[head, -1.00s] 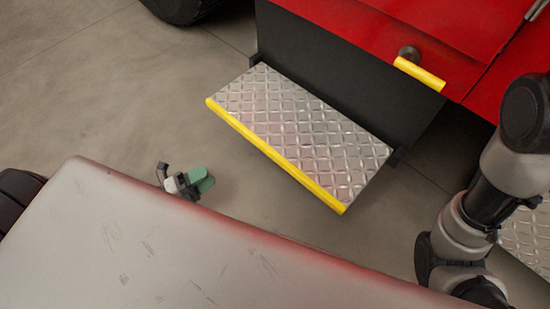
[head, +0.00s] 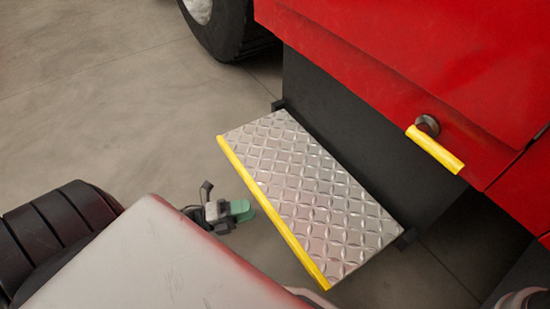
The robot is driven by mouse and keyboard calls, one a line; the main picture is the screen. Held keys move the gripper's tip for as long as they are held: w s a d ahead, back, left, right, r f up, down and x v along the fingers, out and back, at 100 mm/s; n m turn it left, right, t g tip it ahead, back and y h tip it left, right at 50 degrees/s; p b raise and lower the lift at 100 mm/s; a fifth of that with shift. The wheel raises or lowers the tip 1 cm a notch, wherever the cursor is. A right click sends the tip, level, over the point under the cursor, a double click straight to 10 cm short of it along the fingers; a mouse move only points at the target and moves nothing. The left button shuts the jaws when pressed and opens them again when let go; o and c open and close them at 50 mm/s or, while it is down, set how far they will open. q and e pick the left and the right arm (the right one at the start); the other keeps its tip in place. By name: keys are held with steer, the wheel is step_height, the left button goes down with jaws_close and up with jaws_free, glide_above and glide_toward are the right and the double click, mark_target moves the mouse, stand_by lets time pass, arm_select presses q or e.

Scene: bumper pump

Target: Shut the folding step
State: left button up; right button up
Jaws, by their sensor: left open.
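The folding step (head: 310,195) is a diamond-plate tread with a yellow front edge. It sticks out flat from the dark panel (head: 345,130) below the red body, folded down. My left gripper (head: 240,210), with green finger pads, is open and empty. In the picture it lies just left of the step's yellow edge, close to its middle. I cannot tell its height against the tread. My right gripper is not in view.
The red vehicle body (head: 370,70) has a yellow handle (head: 434,149) on a round knob above the step. A black tyre (head: 235,30) stands at the top. Bare concrete floor (head: 100,110) lies open at the left.

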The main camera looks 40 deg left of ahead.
mark_target(271, 204)
arm_select(q)
steer(key=shift+b+x, duration=1.1)
steer(key=shift+x, duration=2.55)
jaws_close()
